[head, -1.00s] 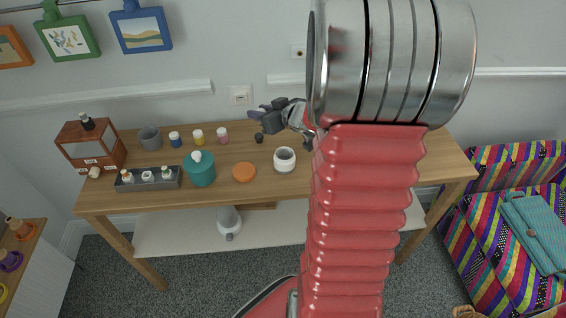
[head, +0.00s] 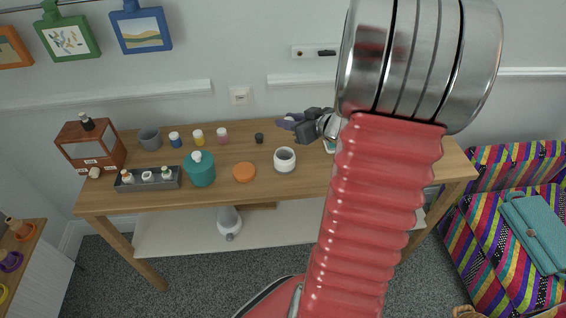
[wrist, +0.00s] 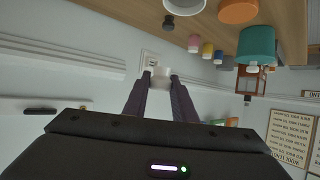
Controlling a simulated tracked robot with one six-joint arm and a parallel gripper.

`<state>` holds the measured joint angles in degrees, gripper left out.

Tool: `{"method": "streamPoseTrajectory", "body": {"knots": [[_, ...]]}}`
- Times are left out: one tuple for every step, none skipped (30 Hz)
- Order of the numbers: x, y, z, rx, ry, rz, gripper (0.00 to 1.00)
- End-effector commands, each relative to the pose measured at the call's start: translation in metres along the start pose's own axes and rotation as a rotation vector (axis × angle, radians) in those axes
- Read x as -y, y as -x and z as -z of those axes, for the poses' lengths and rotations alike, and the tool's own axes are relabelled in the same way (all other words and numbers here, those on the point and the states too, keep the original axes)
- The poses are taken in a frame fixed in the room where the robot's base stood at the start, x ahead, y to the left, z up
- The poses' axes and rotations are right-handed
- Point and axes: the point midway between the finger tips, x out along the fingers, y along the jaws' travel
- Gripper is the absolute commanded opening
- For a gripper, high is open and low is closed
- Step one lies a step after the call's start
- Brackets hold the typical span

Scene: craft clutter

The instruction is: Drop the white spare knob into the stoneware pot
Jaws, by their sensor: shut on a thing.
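My gripper (head: 287,120) is raised above the back of the wooden table, near the wall. In the wrist view its two dark fingers (wrist: 160,82) are shut on the white spare knob (wrist: 161,73). The stoneware pot (head: 284,159), a small pale round pot with a dark open mouth, stands upright on the table, below and in front of the gripper. It also shows at the top edge of the wrist view (wrist: 184,6). The gripper and knob are apart from it.
An orange disc (head: 244,172) and a teal jar (head: 201,175) with a white knob lie left of the pot.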

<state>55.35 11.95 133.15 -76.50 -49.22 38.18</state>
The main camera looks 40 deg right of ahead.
Motion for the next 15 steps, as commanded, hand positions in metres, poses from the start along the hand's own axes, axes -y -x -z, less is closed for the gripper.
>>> {"method": "streamPoseTrajectory", "body": {"knots": [[0.000, -0.002, -0.004, 0.002, -0.002, 0.001, 0.03], [0.000, -0.003, -0.006, 0.002, -0.002, 0.002, 0.03], [0.000, -0.004, -0.009, 0.002, -0.002, 0.002, 0.03], [0.000, -0.005, -0.011, 0.002, -0.002, 0.002, 0.03], [0.000, -0.007, -0.014, 0.002, -0.002, 0.001, 0.03], [0.000, -0.009, -0.018, 0.003, -0.003, 0.001, 0.03], [0.001, -0.010, -0.021, 0.003, -0.003, 0.002, 0.03], [0.001, -0.011, -0.024, 0.003, -0.002, 0.001, 0.03], [0.000, -0.013, -0.027, 0.002, -0.003, 0.001, 0.03], [0.001, -0.014, -0.030, 0.002, -0.003, 0.002, 0.03], [0.001, -0.016, -0.033, 0.002, -0.003, 0.002, 0.03], [0.001, -0.017, -0.036, 0.002, -0.003, 0.002, 0.03], [0.000, -0.018, -0.039, 0.002, -0.002, 0.002, 0.03], [0.000, -0.019, -0.041, 0.002, -0.002, 0.001, 0.03], [0.000, -0.021, -0.043, 0.002, -0.003, 0.001, 0.03]]}}
